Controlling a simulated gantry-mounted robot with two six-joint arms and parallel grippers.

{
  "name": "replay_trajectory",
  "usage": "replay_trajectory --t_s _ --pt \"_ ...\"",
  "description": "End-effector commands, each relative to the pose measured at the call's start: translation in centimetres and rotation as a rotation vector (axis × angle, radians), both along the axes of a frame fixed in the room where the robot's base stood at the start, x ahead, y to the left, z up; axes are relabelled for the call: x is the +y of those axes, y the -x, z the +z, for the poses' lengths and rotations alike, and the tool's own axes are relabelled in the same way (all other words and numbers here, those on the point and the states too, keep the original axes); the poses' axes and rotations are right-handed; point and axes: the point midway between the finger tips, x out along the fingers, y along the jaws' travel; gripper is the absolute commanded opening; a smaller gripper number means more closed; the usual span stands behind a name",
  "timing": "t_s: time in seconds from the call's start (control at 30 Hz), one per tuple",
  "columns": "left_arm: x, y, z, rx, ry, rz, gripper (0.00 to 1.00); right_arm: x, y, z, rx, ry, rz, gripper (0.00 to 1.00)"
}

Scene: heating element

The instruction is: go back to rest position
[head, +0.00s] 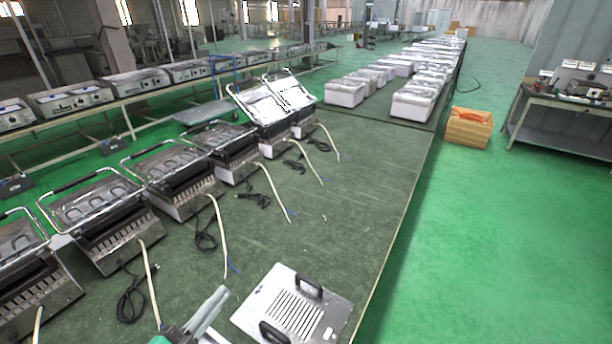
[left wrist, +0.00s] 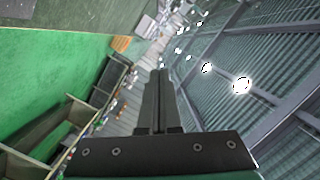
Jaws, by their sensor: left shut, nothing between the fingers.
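My left gripper (head: 207,314) shows at the bottom of the head view, left of a flat metal plate and above the green table. It also shows in the left wrist view (left wrist: 160,80), with its fingers together and nothing between them. The metal plate (head: 257,301) lies on the table, with two black handles and a row of slots. The gripper is apart from the plate's handles. My right gripper is not in view.
A row of metal grill units (head: 88,203) with cables stands along the left of the green table (head: 330,220). White boxes (head: 345,95) stand at the far end. A wooden crate (head: 468,128) is on the floor at right. The table's middle is mostly clear.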

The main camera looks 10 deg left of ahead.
Motion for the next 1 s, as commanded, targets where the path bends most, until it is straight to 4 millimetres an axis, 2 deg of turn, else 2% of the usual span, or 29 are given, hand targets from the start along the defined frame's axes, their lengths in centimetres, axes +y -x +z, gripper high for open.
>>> replay_trajectory --t_s 0.03,0.07,0.1,0.23,0.3,0.4,0.5,0.53,0.57,0.67,0.7,0.73,0.97,1.0 --pt "-1.4 -1.3 4.5 -0.089 -0.016 -0.024 0.0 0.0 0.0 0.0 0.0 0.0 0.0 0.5" --pt "-2.1 -1.8 7.0 -0.137 -0.018 -0.031 0.0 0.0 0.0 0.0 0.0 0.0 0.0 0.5" --pt "-3.1 -2.2 10.4 -0.201 -0.012 -0.042 0.0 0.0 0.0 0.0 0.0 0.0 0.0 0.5" --pt "-6.2 -1.8 21.5 -0.407 0.064 -0.071 0.0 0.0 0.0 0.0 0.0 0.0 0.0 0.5" --pt "-7.5 -0.6 27.0 -0.511 0.137 -0.089 0.0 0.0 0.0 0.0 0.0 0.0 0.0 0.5" --pt "-8.5 2.2 33.9 -0.644 0.275 -0.117 0.0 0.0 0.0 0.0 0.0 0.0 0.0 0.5" --pt "-8.2 5.9 39.9 -0.767 0.47 -0.152 0.0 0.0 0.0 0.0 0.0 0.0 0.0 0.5" --pt "-7.6 6.9 41.3 -0.796 0.545 -0.16 0.0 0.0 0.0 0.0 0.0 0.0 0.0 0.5" --pt "-6.9 7.6 41.8 -0.808 0.62 -0.163 0.0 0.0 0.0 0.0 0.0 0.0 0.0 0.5" --pt "-5.5 7.9 41.7 -0.777 0.876 -0.206 0.0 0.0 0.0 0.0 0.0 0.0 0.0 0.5" --pt "-5.5 7.9 42.5 -0.751 0.97 -0.245 0.0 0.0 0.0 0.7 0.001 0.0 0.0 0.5" --pt "-5.6 7.9 45.5 -0.754 0.957 -0.242 0.0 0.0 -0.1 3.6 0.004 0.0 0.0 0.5" --pt "-5.6 7.8 55.5 -0.752 0.951 -0.24 0.0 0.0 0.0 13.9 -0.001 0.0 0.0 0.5" --pt "-5.6 7.8 57.4 -0.751 0.951 -0.239 0.0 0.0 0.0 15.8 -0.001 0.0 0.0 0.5"
